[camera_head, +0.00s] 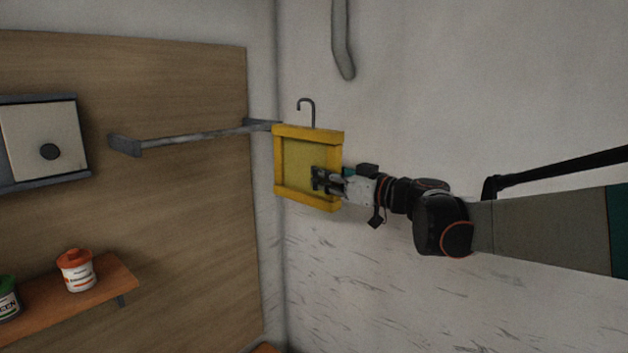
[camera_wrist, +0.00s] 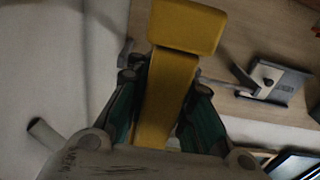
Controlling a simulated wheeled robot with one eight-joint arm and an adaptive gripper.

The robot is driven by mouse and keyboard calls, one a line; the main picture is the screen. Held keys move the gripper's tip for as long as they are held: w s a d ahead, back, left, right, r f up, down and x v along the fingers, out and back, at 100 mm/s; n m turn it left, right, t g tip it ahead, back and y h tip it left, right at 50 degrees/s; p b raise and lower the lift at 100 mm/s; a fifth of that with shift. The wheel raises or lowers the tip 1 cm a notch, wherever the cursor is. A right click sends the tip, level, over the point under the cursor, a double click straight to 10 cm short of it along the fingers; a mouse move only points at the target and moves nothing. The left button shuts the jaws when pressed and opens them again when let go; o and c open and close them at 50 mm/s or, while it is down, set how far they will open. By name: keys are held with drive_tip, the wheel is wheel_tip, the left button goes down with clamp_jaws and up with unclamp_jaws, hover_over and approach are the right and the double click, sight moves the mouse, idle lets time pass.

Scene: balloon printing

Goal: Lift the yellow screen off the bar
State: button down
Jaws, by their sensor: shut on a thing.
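The yellow screen (camera_head: 307,133) is a square yellow frame with a metal hook standing up from its top edge. In the head view it hangs upright in front of the corner, at the right end of the metal bar (camera_head: 190,137). The hook's curved tip shows above the bar's level, and no contact between hook and bar is visible. My gripper (camera_head: 322,181) is shut on the screen's right side. In the wrist view the yellow frame (camera_wrist: 165,95) runs between the two fingers (camera_wrist: 162,100), and the hook is hidden there.
A wooden shelf (camera_head: 100,288) at lower left holds an orange-lidded jar (camera_head: 76,270) and a green-lidded jar (camera_head: 7,298). A pale box with a black knob (camera_head: 45,140) is on the wooden panel. A grey pipe (camera_head: 342,40) comes down the white wall above. The wall right of the screen is bare.

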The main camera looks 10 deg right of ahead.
drive_tip(key=shift+r, duration=0.55)
drive_tip(key=shift+d, duration=0.1)
drive_tip(key=p+v, duration=0.1)
drive_tip(key=v, duration=1.1)
drive_tip(key=shift+s, duration=0.15)
idle(0.7)
drive_tip(key=shift+a, duration=0.2)
